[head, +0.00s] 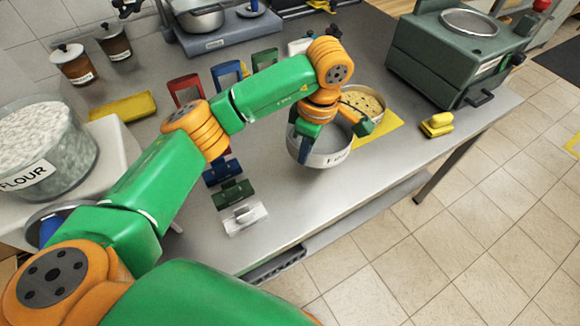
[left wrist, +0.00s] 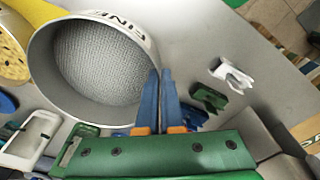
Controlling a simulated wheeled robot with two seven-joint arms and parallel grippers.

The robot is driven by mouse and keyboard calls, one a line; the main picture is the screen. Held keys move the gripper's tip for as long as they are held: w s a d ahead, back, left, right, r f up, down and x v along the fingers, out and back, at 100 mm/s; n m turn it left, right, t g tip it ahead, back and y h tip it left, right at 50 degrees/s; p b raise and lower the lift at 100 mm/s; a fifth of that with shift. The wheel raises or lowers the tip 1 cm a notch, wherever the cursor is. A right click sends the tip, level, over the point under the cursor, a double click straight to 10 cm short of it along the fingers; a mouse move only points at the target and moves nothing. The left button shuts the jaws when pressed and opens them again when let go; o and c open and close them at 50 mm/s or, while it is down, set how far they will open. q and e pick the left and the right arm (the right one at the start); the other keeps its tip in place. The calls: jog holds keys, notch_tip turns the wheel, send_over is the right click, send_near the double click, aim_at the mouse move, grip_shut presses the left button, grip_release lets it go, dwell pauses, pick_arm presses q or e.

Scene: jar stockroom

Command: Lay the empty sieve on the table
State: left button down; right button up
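The empty sieve (head: 318,157) is a round pale metal ring with a bare grey mesh, near the table's front edge in the head view. In the left wrist view the sieve (left wrist: 100,65) shows its mesh and the word FINE on its wall. My left gripper (left wrist: 161,75) has its two blue fingers close together at the sieve's rim, one on each side of the wall. In the head view the left gripper (head: 325,135) is over the sieve. I cannot tell whether the sieve touches the table (head: 290,215). My right gripper is not in view.
Coloured clips (head: 236,193) lie left of the empty sieve. A yellow block (head: 437,125) and a green machine (head: 455,55) stand right. A flour bin (head: 40,150) is far left. The front table strip is clear.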

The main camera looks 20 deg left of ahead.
pick_arm(q)
jog(key=a+f, duration=0.1)
jog(key=f, duration=0.1)
jog(key=s+a+f+p, duration=0.1)
jog(key=a+f, duration=0.1)
jog(key=shift+s+a, duration=0.15)
jog(key=shift+a, duration=0.05)
notch_tip(320, 180, down, 3)
jog(key=shift+d+r+p, duration=0.15)
jog(key=shift+r+p, duration=0.05)
jog(key=shift+p, duration=0.5)
jog(key=shift+f+b, duration=0.35)
jog(key=shift+f, duration=0.05)
jog(key=c, duration=1.1)
grip_release()
jog(key=shift+r, duration=0.1)
